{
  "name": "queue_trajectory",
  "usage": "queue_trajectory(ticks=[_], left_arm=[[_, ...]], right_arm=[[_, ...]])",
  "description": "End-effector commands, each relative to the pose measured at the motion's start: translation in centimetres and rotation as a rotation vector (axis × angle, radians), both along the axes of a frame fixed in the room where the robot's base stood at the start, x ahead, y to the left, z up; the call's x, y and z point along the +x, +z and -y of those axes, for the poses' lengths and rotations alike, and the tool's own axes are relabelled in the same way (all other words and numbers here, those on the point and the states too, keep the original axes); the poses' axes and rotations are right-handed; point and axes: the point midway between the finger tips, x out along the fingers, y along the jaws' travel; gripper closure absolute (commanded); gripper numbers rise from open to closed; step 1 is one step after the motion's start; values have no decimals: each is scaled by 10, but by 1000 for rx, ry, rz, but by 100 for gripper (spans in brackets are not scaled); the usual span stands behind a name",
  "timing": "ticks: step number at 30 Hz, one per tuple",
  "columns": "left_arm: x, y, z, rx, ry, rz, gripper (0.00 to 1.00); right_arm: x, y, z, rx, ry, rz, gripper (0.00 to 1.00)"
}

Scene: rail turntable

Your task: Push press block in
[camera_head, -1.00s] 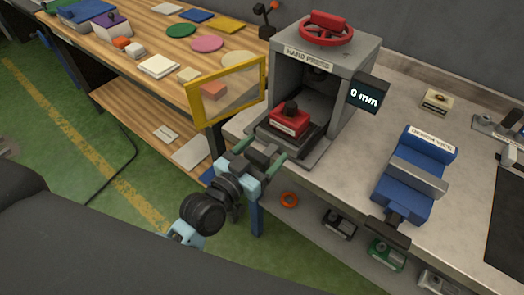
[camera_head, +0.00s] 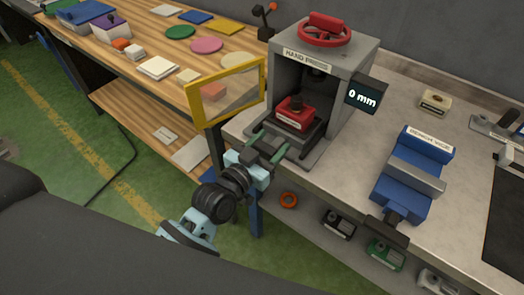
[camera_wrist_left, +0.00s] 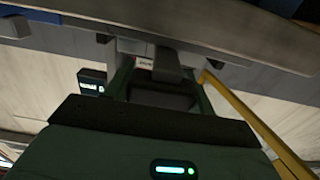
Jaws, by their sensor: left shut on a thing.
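The red press block (camera_head: 295,113), with a dark knob on top and a white label in front, sits on a dark sliding tray (camera_head: 311,139) in the mouth of the grey hand press (camera_head: 345,85). My left gripper (camera_head: 271,138) is at the front of the tray. Its green fingers are shut on a dark grey piece at the tray front, seemingly its handle; the contact is partly hidden. The left wrist view shows a grey piece (camera_wrist_left: 166,66) between the green fingers. The display (camera_head: 364,95) reads 0 mm. My right gripper is out of view.
A yellow-framed clear guard (camera_head: 228,91) stands open just left of the press, close to my left gripper. A blue bench vice (camera_head: 412,178) is on the bench to the right. Wooden shelving (camera_head: 150,60) with coloured pieces is at the left.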

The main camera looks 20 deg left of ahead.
Motion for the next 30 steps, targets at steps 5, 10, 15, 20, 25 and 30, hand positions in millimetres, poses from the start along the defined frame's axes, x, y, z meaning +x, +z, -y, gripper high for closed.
queue_trajectory(ticks=[5, 10, 15, 20, 25, 30], left_arm=[[32, 0, 11, 1, 0, 0, 86], [46, -1, 17, 2, 0, -2, 86], [48, -1, 18, 2, -1, -3, 86], [48, -1, 18, 2, -1, -3, 86], [48, -1, 17, 2, 0, -2, 25], [48, 0, 18, 1, 0, -2, 24]], right_arm=[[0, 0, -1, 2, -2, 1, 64], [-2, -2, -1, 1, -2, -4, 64], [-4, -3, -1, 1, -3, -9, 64], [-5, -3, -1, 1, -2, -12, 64], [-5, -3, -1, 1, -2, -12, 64], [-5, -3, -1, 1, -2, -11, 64]])
